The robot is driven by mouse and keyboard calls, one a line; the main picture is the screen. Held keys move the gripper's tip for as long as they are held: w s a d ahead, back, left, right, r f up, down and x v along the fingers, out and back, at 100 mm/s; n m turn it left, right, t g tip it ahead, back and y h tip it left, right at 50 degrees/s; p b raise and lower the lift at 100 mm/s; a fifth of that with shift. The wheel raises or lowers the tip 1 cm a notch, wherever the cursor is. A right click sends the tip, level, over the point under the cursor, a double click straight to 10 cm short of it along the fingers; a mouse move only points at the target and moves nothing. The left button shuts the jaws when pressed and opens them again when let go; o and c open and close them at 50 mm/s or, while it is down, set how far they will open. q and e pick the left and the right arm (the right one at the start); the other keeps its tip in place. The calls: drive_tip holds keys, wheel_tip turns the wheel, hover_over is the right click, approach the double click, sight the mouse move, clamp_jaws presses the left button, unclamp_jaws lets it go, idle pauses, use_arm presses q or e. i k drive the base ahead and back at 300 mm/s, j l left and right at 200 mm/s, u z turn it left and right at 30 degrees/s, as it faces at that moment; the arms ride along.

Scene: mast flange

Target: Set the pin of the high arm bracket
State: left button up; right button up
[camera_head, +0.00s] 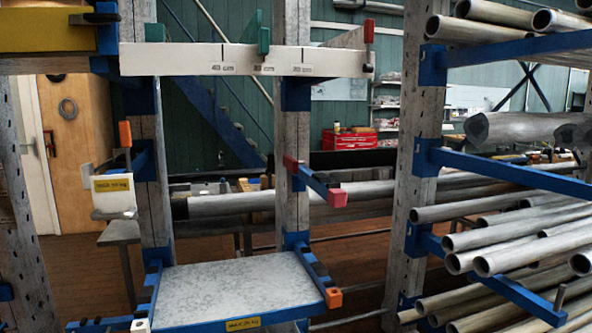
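Blue arm brackets stick out from grey upright posts at several heights, and I cannot tell for sure which is the high one. A mid-height bracket on the left post (145,160) has an upright orange pin (125,134) and a white end plate (113,195) with a yellow label. To its right, a blue bracket (312,180) has a red end cap (337,197) and a dark red piece (290,163) near the post. A red pin (369,33) stands at the right end of the white rail above. Neither of my grippers is in view.
The white rail (200,60) carries centimetre marks and green stops (264,32). Below is a grey speckled shelf panel (235,290) with a load label. Racks of metal pipes (520,240) fill the right. A red toolbox (350,139) sits far behind.

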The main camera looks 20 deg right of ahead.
sight(291, 165)
drive_tip(key=i+l+z, duration=0.1)
drive_tip(key=z, duration=0.3)
drive_tip(key=i+z, duration=0.45)
drive_tip(key=z, duration=0.3)
